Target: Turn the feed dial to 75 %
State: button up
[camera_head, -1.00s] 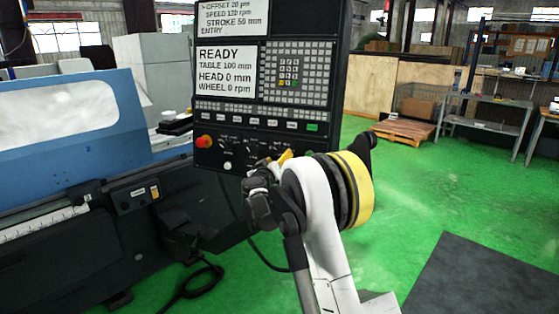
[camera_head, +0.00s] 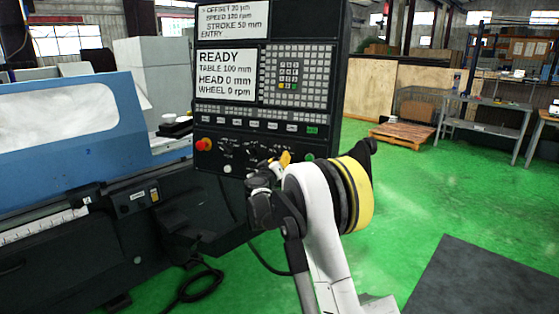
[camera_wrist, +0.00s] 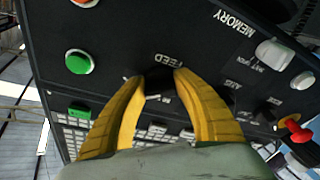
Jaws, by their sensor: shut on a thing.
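The feed dial (camera_wrist: 158,78) is a dark knob under the label FEED on the black control panel, in the middle of the wrist view. My gripper (camera_wrist: 160,80) has its two yellow fingers closed around this dial from both sides. The fingers cover much of the dial, and its pointer setting cannot be read. In the head view my gripper (camera_head: 284,158) is at the lower part of the control panel (camera_head: 325,100), and my wrist hides the dial there.
A red emergency stop (camera_head: 203,144) is at the panel's left. The blue grinder (camera_head: 60,118) stands left. Green floor is open at right.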

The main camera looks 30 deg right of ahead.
jog(key=n+y+p, duration=0.1)
jog(key=n, duration=0.3)
jog(key=shift+r+n, duration=0.15)
jog(key=shift+n, duration=0.25)
jog(key=shift+d+n+y+p, duration=0.1)
jog(key=shift+n+y+p, duration=0.35)
jog(key=shift+n, duration=1.15)
jog(key=o, duration=1.2)
jog(key=shift+c, duration=0.2)
jog(key=v, duration=1.2)
